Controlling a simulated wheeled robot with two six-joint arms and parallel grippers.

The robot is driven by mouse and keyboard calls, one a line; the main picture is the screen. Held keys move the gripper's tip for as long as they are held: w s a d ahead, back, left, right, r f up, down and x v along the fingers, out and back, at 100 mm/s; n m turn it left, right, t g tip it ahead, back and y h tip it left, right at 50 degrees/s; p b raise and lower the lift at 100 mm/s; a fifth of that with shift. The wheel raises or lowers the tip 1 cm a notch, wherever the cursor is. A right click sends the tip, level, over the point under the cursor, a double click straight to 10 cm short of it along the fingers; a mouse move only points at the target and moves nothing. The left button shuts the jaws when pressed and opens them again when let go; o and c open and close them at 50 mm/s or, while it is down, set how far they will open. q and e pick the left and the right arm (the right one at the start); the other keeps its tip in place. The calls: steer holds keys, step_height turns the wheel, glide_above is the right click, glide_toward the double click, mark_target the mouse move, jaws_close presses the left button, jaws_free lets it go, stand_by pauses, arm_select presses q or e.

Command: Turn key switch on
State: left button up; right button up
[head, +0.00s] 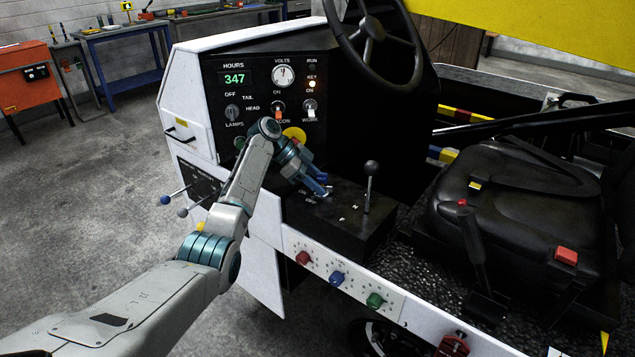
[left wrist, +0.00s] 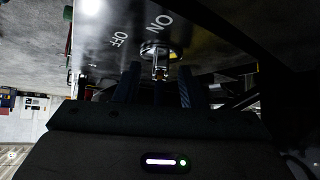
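The key switch (left wrist: 158,50) shows in the left wrist view as a round metal collar on a dark panel, with ON and OFF lettering beside it. A small key (left wrist: 160,73) stands out from it. My left gripper (left wrist: 157,88) has its two dark fingers apart, one on each side of the key, with gaps visible. In the head view my left gripper (head: 322,187) reaches down to the top of the black console box, and its fingers hide most of the switch. My right gripper is not in view.
A black-knobbed lever (head: 369,188) stands on the console just right of my gripper. The steering wheel (head: 375,40) is above. The seat (head: 525,205) is at the right.

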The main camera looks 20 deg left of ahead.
arm_select(q)
steer(key=shift+a+r, duration=0.4)
steer(key=shift+a, duration=0.05)
steer(key=b+v, duration=0.2)
steer(key=v, duration=0.7)
steer(key=shift+a+r, duration=0.25)
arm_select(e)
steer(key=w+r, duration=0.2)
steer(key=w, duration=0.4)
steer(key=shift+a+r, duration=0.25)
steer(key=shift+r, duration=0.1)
arm_select(q)
steer(key=shift+s, duration=0.15)
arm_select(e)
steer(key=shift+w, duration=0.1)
